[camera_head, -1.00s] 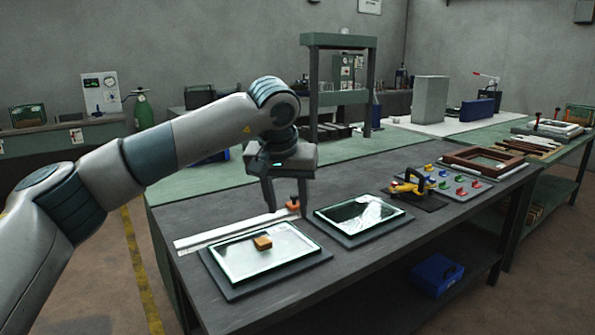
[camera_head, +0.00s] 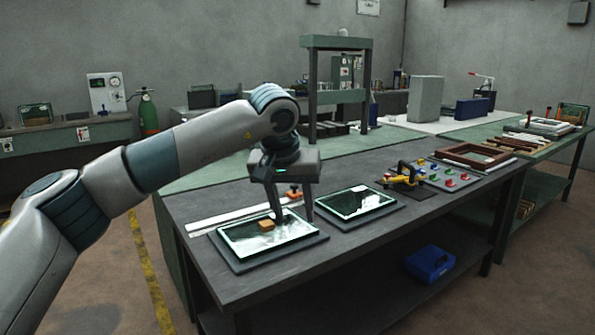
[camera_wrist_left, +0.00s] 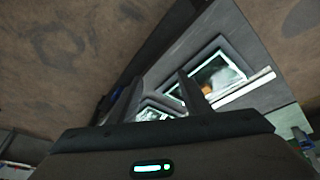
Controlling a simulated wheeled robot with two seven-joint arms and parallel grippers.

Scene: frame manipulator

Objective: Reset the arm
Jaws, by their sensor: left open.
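The nearer glass pane (camera_head: 290,236) lies on a dark mat and carries a small orange-brown block (camera_head: 267,225). The other glass pane (camera_head: 357,202) lies to the right on its own mat. My right gripper is not in view.
A white straightedge (camera_head: 225,221) and an orange-handled tool (camera_head: 294,193) lie behind the panes. A yellow-handled tool (camera_head: 407,176), a tray of coloured pieces (camera_head: 447,179) and a brown frame (camera_head: 476,157) are to the right. A blue bin (camera_head: 430,262) sits below.

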